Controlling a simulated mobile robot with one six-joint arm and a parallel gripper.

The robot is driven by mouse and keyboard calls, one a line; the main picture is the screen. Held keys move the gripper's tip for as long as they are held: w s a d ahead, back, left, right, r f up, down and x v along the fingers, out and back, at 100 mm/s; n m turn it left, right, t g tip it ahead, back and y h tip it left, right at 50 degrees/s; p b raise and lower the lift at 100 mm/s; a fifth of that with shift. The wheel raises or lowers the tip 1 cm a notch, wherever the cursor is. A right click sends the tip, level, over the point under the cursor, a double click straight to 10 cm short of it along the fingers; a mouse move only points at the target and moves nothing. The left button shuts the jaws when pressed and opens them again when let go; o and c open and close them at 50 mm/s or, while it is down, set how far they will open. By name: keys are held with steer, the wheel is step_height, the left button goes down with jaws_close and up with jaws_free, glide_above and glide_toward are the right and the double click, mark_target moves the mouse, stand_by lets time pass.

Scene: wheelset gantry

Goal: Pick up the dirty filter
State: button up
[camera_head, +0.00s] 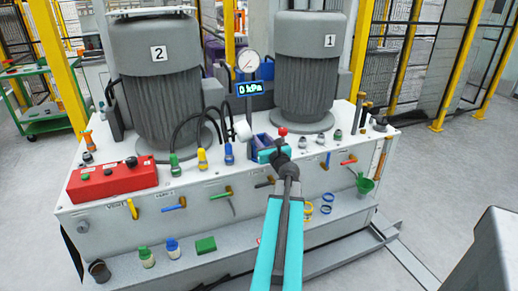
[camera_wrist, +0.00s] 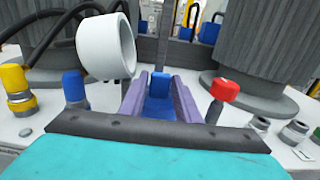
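No part is clearly marked as the dirty filter. A white, hollow-looking cylinder (camera_head: 243,131) near the middle of the machine deck may be it. In the wrist view the white cylinder (camera_wrist: 104,46) is large at the upper left, its round end turned right. My gripper (camera_head: 262,141) is just right of it in the head view, above the deck. In the wrist view my gripper (camera_wrist: 159,80) shows two purple fingers spread apart, with blue between them. The white cylinder is outside the fingers. I cannot tell whether the blue belongs to the gripper or lies behind it.
A red-topped knob (camera_head: 282,131) stands close right of my gripper. Blue (camera_head: 228,155) and yellow (camera_head: 202,160) hose fittings stand to the left. Two big grey motors (camera_head: 160,85) (camera_head: 308,75) and a gauge (camera_head: 248,62) rise behind. A red box (camera_head: 112,182) sits at the deck's left.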

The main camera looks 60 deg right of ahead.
steer(key=shift+x, duration=1.05)
jaws_close()
